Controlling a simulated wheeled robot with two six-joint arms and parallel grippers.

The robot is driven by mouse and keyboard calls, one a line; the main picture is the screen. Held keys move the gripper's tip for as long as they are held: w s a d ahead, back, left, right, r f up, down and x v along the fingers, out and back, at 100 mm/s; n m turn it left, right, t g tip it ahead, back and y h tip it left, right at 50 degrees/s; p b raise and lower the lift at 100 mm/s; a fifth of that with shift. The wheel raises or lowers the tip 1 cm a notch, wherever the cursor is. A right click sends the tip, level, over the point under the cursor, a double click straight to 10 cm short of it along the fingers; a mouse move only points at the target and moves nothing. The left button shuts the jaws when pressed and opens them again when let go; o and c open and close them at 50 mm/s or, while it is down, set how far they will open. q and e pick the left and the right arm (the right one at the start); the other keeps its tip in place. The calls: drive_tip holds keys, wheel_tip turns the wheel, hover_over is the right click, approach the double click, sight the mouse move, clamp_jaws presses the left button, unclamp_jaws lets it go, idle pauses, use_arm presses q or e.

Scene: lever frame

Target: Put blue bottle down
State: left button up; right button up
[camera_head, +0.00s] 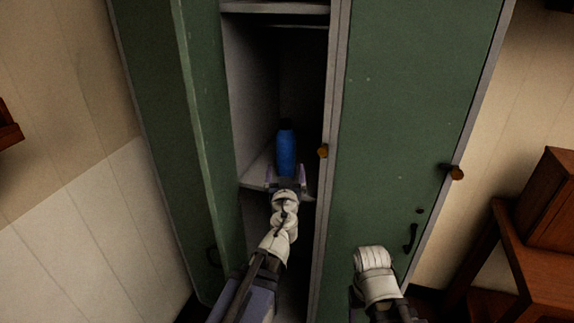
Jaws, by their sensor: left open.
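The blue bottle (286,152) stands upright on a shelf (254,176) inside the open green locker. It has a dark cap. My left gripper (286,172) is open just in front of the bottle's lower part, with one finger to each side of it in the picture. Whether the fingers touch the bottle cannot be told. The bottle's base is hidden behind the gripper. My right arm shows at the lower right, in front of the shut green door; its gripper fingers are not visible.
The open locker door (160,130) stands to the left of the compartment. A wooden table (540,262) stands at the far right.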

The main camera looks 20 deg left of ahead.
use_arm(q)
drive_tip(key=shift+s+d, duration=0.1)
drive_tip(key=shift+s, duration=0.15)
drive_tip(key=s+d+f+g, duration=0.2)
drive_tip(key=s+f+g, duration=0.35)
drive_tip(key=f, duration=0.25)
drive_tip(key=s+d+f+g, duration=0.3)
drive_tip(key=s+f+g, duration=0.25)
drive_tip(key=f, duration=0.25)
drive_tip(key=s+d+f+m+g+h, duration=0.2)
drive_tip(key=s+d+f+m+g, duration=0.1)
drive_tip(key=s+d, duration=0.2)
drive_tip(key=s+d+f+m+g+h, duration=0.1)
drive_tip(key=s+d+f+m+g, duration=0.2)
drive_tip(key=s+d, duration=0.3)
drive_tip(key=s+m, duration=0.1)
drive_tip(key=s, duration=0.2)
drive_tip(key=shift+s+d+g+h, duration=0.15)
drive_tip(key=shift+g+h, duration=0.25)
